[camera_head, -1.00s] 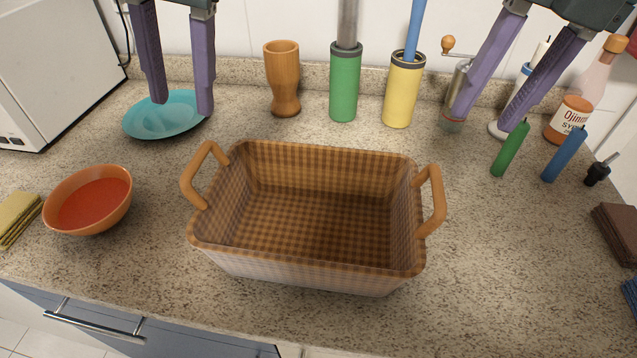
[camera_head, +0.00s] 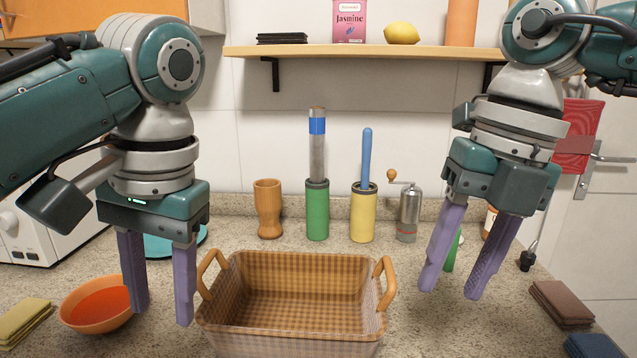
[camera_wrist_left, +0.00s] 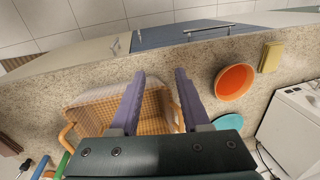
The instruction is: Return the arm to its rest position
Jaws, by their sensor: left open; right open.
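My left gripper (camera_head: 160,312) hangs fingers down on the left in the head view, open and empty. It appears in front of the gap between the orange bowl (camera_head: 97,305) and the wicker basket (camera_head: 290,340). In the left wrist view its two purple fingers (camera_wrist_left: 160,82) are apart with nothing between them, and the basket (camera_wrist_left: 92,95) lies below. My right gripper (camera_head: 450,292) hangs on the right in the head view, open and empty, to the right of the basket. The basket is empty and upright on the counter.
A wooden cup (camera_head: 268,210), green holder (camera_head: 317,212), yellow holder (camera_head: 362,215) and grinder (camera_head: 409,215) stand along the back wall. A shelf (camera_head: 350,51) runs above. A teal plate (camera_head: 187,241) is partly hidden behind my left gripper. Folded brown cloths (camera_head: 562,302) lie at right.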

